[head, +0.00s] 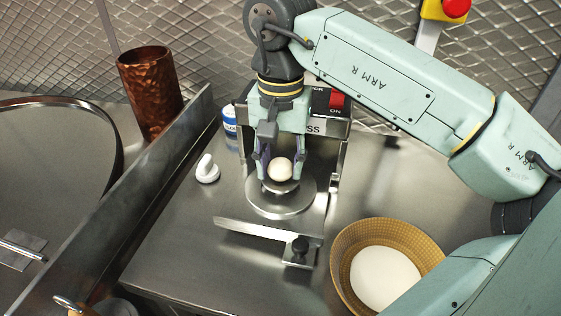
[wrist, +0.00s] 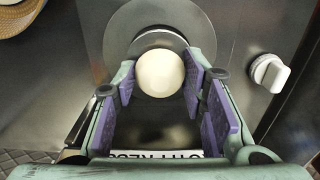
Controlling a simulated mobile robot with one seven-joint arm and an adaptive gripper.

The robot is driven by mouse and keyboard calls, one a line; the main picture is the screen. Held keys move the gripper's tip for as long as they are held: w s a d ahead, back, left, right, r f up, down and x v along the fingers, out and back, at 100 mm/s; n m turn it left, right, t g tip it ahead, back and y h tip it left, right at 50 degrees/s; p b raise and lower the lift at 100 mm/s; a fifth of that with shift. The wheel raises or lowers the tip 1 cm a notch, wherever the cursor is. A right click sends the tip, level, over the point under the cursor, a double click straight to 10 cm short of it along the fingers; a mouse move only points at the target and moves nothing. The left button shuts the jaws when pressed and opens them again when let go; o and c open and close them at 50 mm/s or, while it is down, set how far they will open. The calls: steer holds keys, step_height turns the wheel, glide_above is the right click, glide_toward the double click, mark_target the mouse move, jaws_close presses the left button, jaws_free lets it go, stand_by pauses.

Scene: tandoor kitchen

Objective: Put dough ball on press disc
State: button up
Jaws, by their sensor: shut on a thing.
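The dough ball (head: 280,169) is pale and round, and it also shows in the wrist view (wrist: 160,73). My gripper (head: 279,166) is shut on it, with a purple-padded finger on each side of the ball in the wrist view (wrist: 160,80). The press disc (head: 283,207) is a round metal plate under the ball, and its rim shows behind the ball in the wrist view (wrist: 150,18). The ball is over the disc; I cannot tell whether it touches it. Part of the disc is hidden by my gripper and the ball.
A press housing with a red switch (head: 338,99) stands behind the disc. A white hook-shaped item (head: 207,170) sits to the left. A woven basket (head: 345,262) with a white inside is at the front right. A copper tumbler (head: 151,90) stands beyond the metal divider (head: 165,165).

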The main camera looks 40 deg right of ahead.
mark_target(281, 173)
steer(key=shift+f, duration=0.3)
steer(key=o, duration=0.7)
steer(key=shift+r, duration=0.1)
step_height(281, 173, up, 12)
steer(key=p, duration=0.3)
steer(key=shift+r, duration=0.2)
